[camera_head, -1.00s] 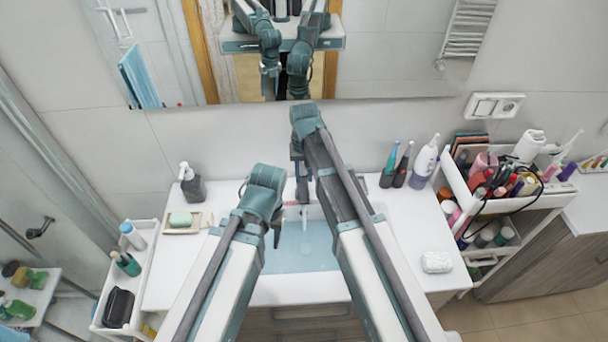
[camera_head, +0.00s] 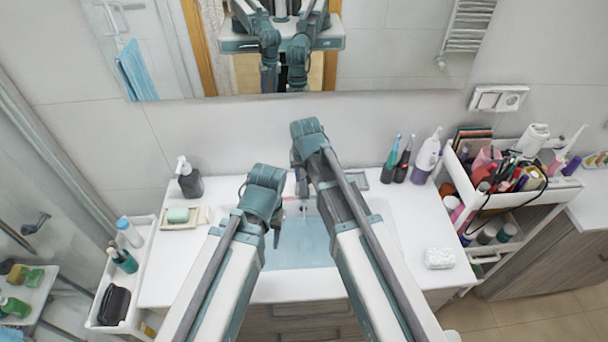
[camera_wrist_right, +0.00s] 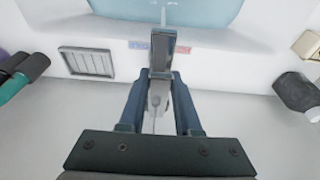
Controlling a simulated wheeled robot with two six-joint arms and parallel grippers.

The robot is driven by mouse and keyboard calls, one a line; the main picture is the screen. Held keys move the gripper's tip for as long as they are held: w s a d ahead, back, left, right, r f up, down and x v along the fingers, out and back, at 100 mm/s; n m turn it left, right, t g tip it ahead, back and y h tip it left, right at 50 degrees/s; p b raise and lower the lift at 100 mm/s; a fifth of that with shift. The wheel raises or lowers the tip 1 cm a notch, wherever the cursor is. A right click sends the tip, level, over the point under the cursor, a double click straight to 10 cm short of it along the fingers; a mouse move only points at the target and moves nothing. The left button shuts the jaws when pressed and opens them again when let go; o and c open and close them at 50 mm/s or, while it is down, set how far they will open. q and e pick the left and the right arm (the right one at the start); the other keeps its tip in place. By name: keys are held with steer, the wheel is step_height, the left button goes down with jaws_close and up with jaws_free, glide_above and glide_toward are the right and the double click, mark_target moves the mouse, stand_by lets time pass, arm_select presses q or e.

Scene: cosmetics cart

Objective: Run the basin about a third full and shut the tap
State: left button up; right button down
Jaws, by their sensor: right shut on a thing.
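The basin (camera_head: 378,222) is set in the white counter and holds pale blue water (camera_head: 300,245). The water also shows at the top of the right wrist view (camera_wrist_right: 185,10). A thin stream runs down from the tap (camera_wrist_right: 162,45). My right gripper (camera_wrist_right: 160,90) is shut on the tap's lever, with a finger on each side of it; in the head view, my arm hides most of this. My left gripper (camera_head: 276,232) hangs over the basin's left side, apart from the tap; its fingers are too small to tell open from shut.
A soap dish (camera_head: 180,226) and dark dispenser (camera_head: 190,180) stand left of the basin. Several bottles (camera_head: 427,158) stand at the back right, and a white soap bar (camera_head: 439,258) lies in front. A crowded cart (camera_head: 520,220) stands right, a white shelf (camera_head: 105,275) left.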

steer(key=shift+s+f+t+b, duration=0.25)
steer(key=shift+f+t+b, duration=0.45)
steer(key=shift+f+t, duration=0.1)
arm_select(q)
step_height(320, 180, down, 2)
steer(key=shift+f, duration=0.2)
arm_select(e)
steer(key=shift+r, duration=0.1)
steer(key=c, duration=0.6)
jaws_free()
steer(key=shift+w, duration=0.1)
arm_select(q)
steer(key=shift+r, duration=0.2)
arm_select(e)
steer(key=shift+r, duration=0.2)
arm_select(q)
step_height(320, 180, up, 12)
steer(key=p, duration=1.2)
steer(key=shift+r+p, duration=0.2)
steer(key=shift+p, duration=0.2)
arm_select(e)
steer(key=v, duration=1.3)
steer(key=shift+r, duration=0.15)
